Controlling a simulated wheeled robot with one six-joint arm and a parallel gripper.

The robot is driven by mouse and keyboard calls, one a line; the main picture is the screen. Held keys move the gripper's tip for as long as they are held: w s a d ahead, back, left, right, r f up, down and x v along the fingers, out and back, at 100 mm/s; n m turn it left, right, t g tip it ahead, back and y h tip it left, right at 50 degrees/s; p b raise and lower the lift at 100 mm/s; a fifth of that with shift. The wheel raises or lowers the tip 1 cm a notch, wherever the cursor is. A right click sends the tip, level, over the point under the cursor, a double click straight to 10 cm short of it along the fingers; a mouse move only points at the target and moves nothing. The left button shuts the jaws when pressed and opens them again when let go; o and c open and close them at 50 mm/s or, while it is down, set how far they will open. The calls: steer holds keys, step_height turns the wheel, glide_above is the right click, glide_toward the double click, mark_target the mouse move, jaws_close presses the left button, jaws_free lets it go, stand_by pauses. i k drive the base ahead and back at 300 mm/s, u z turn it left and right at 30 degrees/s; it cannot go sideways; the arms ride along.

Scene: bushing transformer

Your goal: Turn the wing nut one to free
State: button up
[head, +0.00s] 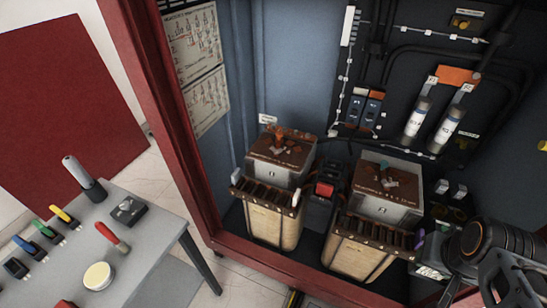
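No part is clearly readable as wing nut one at this size. Two boxy units stand in the red-framed cabinet, a left unit (272,215) and a right unit (368,250), each with a rusty brown top. A small orange-brown fitting (278,139) stands up on the left unit's top. A small teal fitting (384,163) stands on the right unit's top. My gripper (500,285) is at the lower right corner, dark and partly cut off by the frame. It is to the right of the right unit, apart from both fittings. Its fingertips are not clear.
A grey table (140,240) at left holds several coloured-handled tools, a grey-handled tool (84,178) and a round pale tin (98,276). The red cabinet post (165,120) stands between table and units. Fuses (417,117) and cables line the back panel.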

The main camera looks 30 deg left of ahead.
mark_target(276, 152)
steer(key=k, duration=0.95)
steer(key=u, duration=0.4)
steer(key=i, duration=0.75)
steer(key=u, duration=0.75)
steer(key=k, duration=0.55)
steer(key=u, duration=0.7)
steer(key=i, duration=1.3)
steer(key=z, duration=0.7)
